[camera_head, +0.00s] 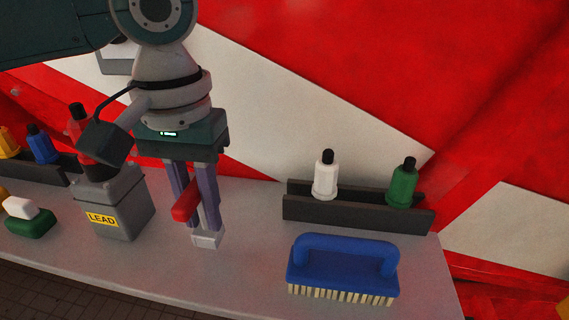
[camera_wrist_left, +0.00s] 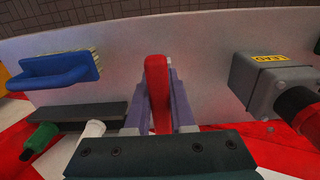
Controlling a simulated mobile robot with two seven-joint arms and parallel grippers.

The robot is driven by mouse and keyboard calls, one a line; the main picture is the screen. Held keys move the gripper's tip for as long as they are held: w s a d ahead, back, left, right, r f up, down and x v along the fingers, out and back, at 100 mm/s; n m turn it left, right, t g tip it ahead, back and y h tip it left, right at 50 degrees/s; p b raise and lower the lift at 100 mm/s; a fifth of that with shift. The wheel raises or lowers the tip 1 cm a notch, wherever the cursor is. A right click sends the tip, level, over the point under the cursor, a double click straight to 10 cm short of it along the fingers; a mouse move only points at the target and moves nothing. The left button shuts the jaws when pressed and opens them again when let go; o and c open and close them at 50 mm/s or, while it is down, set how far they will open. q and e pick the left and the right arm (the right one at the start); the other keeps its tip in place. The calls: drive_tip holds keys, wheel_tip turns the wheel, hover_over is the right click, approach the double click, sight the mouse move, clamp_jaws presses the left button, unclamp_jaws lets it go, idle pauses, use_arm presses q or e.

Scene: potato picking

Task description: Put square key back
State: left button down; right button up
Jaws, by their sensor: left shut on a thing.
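My left gripper (camera_head: 196,218) points down over the grey shelf, its two purple fingers shut on a red bar-shaped handle, which I take to be the square key (camera_head: 186,204). In the left wrist view, the red handle (camera_wrist_left: 157,85) stands between the fingers and sticks out past them. A small light grey square block (camera_head: 208,238) sits right at the fingertips, at or just above the shelf surface. I cannot tell whether it is part of the key or a separate holder. My right gripper is not in view.
A grey box labelled LEAD (camera_head: 120,205) stands close left of the gripper. A blue brush (camera_head: 343,262) lies to the right. A dark rack (camera_head: 355,212) with white (camera_head: 326,180) and green (camera_head: 403,187) bottles is behind it. The shelf (camera_head: 250,275) is clear in front.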

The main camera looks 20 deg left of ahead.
sight(205, 229)
use_arm(q)
drive_tip(key=shift+f, duration=1.75)
drive_tip(key=shift+f, duration=0.1)
drive_tip(key=c, duration=0.8)
unclamp_jaws()
drive_tip(key=shift+o, duration=0.2)
